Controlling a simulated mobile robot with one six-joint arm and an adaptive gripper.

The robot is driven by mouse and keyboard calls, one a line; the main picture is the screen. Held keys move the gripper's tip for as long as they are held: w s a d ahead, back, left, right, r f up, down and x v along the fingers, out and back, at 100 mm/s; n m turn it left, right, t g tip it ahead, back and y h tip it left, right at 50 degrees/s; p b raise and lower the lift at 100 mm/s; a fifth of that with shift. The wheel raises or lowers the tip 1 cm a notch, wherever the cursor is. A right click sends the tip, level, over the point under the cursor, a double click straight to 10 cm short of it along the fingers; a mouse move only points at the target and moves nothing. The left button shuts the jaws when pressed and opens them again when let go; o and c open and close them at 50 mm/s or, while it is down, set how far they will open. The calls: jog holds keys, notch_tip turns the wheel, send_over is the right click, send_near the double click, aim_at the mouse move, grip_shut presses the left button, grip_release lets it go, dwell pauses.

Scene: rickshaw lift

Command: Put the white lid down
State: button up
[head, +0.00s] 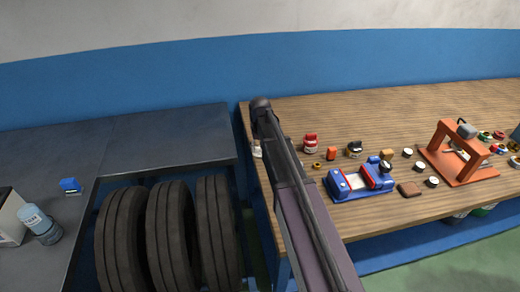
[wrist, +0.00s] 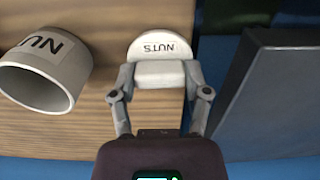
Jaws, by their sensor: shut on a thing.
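The white lid (wrist: 158,48), marked NUTS, is between the two grey fingers of my gripper (wrist: 160,82) in the wrist view. The gripper is shut on it. The lid shows over the wooden bench top, close to the bench's edge; I cannot tell whether it touches the wood. A white jar (wrist: 48,72) with a NUTS label is to the left of the lid, apart from it, with its round opening facing the camera. In the head view my arm hides the gripper and the lid; a small white piece (head: 257,151) shows just left of the arm.
The wooden bench (head: 390,112) carries a blue tool (head: 350,186), a red-capped jar (head: 310,144), an orange press (head: 440,140) and several small parts. A dark bench (head: 165,137) stands left across a narrow gap, with tyres (head: 170,235) below. Bare wood lies along the back.

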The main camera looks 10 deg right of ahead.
jog(key=shift+f, duration=0.2)
jog(key=o, duration=0.9)
jog(key=shift+o, duration=0.2)
jog(key=shift+r, duration=0.1)
jog(key=shift+r, duration=0.2)
notch_tip(320, 180, up, 12)
jog(key=p, duration=1.2)
jog(key=s, duration=2.3)
jog(key=shift+s+d, duration=0.1)
